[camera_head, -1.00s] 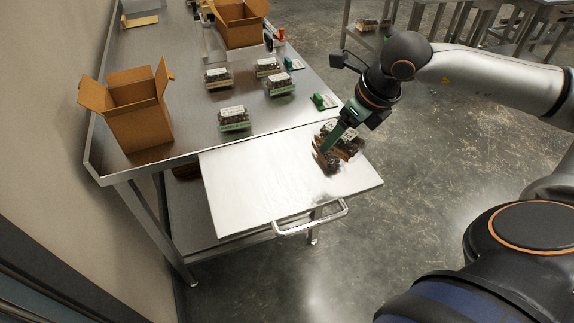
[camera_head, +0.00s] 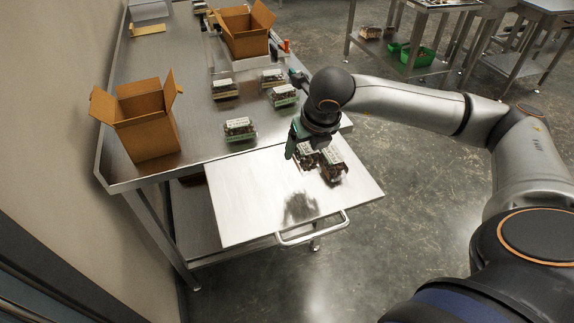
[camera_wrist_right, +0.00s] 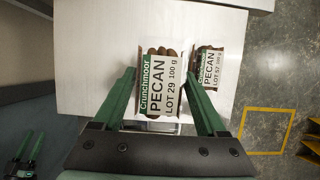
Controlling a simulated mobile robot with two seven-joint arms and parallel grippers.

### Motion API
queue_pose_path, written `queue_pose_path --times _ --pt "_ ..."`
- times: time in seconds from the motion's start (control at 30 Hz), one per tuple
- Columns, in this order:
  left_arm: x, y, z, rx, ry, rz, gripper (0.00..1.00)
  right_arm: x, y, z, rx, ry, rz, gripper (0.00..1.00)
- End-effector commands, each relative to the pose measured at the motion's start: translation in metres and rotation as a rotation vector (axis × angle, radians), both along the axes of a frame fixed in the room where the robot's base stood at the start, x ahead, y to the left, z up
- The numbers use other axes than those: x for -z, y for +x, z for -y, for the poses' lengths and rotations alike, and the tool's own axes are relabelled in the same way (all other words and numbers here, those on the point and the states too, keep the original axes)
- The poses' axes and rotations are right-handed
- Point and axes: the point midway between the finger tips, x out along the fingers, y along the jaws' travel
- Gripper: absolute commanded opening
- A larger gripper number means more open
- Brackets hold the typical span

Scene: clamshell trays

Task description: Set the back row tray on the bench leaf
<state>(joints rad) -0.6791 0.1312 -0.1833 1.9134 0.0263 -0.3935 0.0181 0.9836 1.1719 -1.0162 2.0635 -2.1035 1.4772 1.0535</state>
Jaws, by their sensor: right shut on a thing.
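My right gripper (camera_head: 300,152) is shut on a clear clamshell tray of pecans (camera_wrist_right: 160,84), labelled Crunchmoor Pecan Lot 29. The held tray (camera_head: 306,160) is above the metal bench leaf (camera_head: 250,195), with a dark reflection or shadow below it. The fingers (camera_wrist_right: 160,105) flank the tray in the right wrist view. A second pecan tray (camera_wrist_right: 207,68), seemingly Lot 57, sits on the leaf close to the right; it also shows in the head view (camera_head: 334,166). A green-fingered gripper, apparently my left (camera_wrist_right: 27,150), shows small at the wrist view's lower left; its opening is unclear.
Several more trays stand on the bench, the nearest (camera_head: 240,129) close to the leaf. An open carton (camera_head: 145,128) stands at the left and another (camera_head: 247,38) at the back. The leaf's left and front are clear, with a handle (camera_head: 312,232) at its front edge.

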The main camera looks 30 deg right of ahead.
Motion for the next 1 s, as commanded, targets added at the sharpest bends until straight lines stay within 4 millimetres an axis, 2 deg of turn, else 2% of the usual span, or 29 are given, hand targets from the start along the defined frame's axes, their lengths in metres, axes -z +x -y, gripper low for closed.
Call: queue_pose_path --times 0.03,0.1,0.23,0.47,0.67,1.0 --pt "-0.002 0.0 0.0 0.0 0.0 -0.001 0.5 0.012 0.006 -0.006 -0.002 0.001 -0.007 0.14" --pt "-0.004 0.0 0.0 0.0 0.0 -0.001 0.5 0.023 0.013 -0.012 -0.001 0.001 -0.006 0.14" --pt "-0.005 0.0 0.0 0.0 0.0 -0.001 0.5 0.038 0.023 -0.019 0.0 0.0 -0.003 0.14" --pt "-0.007 0.0 0.0 -0.001 -0.001 -0.001 0.5 0.051 0.03 -0.025 -0.001 0.0 -0.004 0.14" --pt "-0.008 0.0 0.0 0.0 -0.001 -0.001 0.5 0.08 0.031 -0.025 0.001 -0.001 -0.006 0.14" --pt "-0.005 0.0 0.001 0.0 -0.001 0.0 0.5 0.085 0.032 -0.025 0.001 -0.001 -0.003 0.14"
